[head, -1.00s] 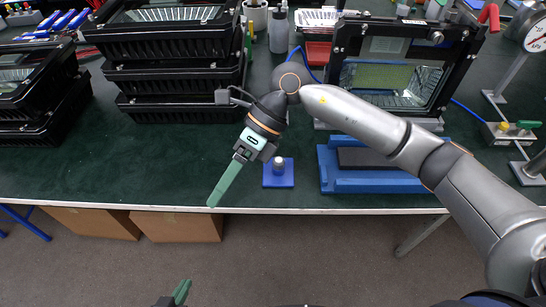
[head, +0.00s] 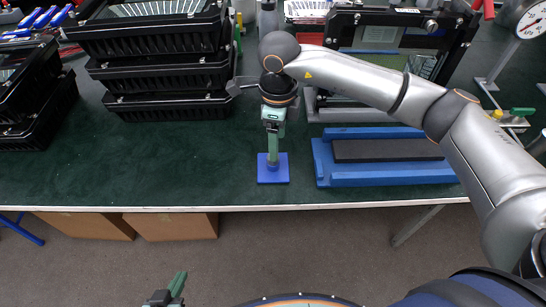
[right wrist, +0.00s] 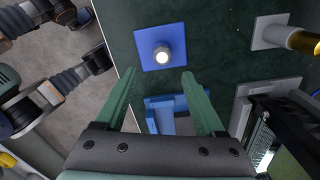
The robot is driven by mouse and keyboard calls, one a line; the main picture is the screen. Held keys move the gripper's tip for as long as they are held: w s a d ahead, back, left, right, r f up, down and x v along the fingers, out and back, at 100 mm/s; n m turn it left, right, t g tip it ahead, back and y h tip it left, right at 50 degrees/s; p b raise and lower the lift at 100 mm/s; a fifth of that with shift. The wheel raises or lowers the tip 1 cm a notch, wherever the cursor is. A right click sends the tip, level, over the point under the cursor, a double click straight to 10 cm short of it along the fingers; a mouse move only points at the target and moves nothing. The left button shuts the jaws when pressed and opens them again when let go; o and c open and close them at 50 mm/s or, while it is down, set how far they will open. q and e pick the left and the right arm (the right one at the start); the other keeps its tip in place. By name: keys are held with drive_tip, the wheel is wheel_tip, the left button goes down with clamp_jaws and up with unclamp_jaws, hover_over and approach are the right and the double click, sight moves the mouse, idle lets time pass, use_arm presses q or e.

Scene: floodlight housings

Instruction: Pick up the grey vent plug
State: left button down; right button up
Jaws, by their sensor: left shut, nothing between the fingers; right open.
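The grey vent plug (right wrist: 162,54) stands on a small square blue plate (right wrist: 178,33) in the right wrist view. In the head view the plate (head: 273,178) lies near the table's front edge, and my right gripper mostly hides the plug. My right gripper (right wrist: 158,73) is open, its two green fingers spread wide with nothing between them. The plug appears just beyond the fingertips, about midway between them. In the head view this gripper (head: 272,155) points down over the plate. My left gripper (head: 179,284) is shut and empty at the bottom, in front of the table.
A blue fixture with a dark pad (head: 388,150) lies right of the plate. Black floodlight housings (head: 165,75) are stacked at the back left. A glass-fronted housing (head: 400,45) stands behind the fixture. Green tabletop left of the plate is clear.

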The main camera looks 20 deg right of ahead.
drive_tip(key=f, duration=0.5)
drive_tip(key=shift+w+a+f, duration=0.15)
drive_tip(key=shift+w+a, duration=0.2)
clamp_jaws()
